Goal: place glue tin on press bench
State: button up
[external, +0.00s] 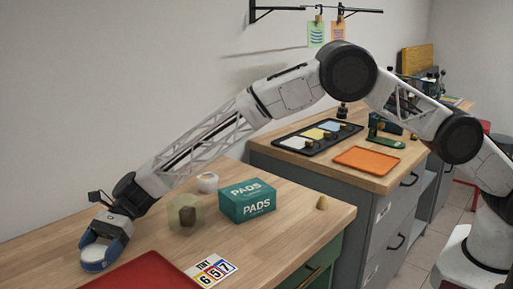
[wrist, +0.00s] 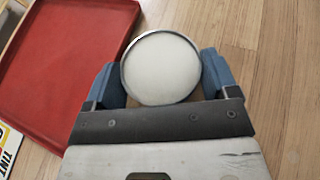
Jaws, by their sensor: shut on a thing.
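My gripper (external: 97,257) is low over the near wooden bench at the far left, its blue fingers shut on a round tin with a white top, which I take to be the glue tin (external: 97,252). In the wrist view the tin (wrist: 160,68) has a metal rim and sits between the two fingers. I cannot tell whether it touches the bench top. A second bench (external: 330,172) stands farther back, with a small green tool like a press (external: 384,131) on it; I take this for the press bench.
A red tray (external: 145,272) lies beside the gripper. The second bench carries an orange tray (external: 367,159) and a black tray (external: 318,137).

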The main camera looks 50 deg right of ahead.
jog(key=shift+f, duration=0.1)
jog(key=o, duration=1)
jog(key=shift+v, duration=0.95)
jog(key=v, duration=1)
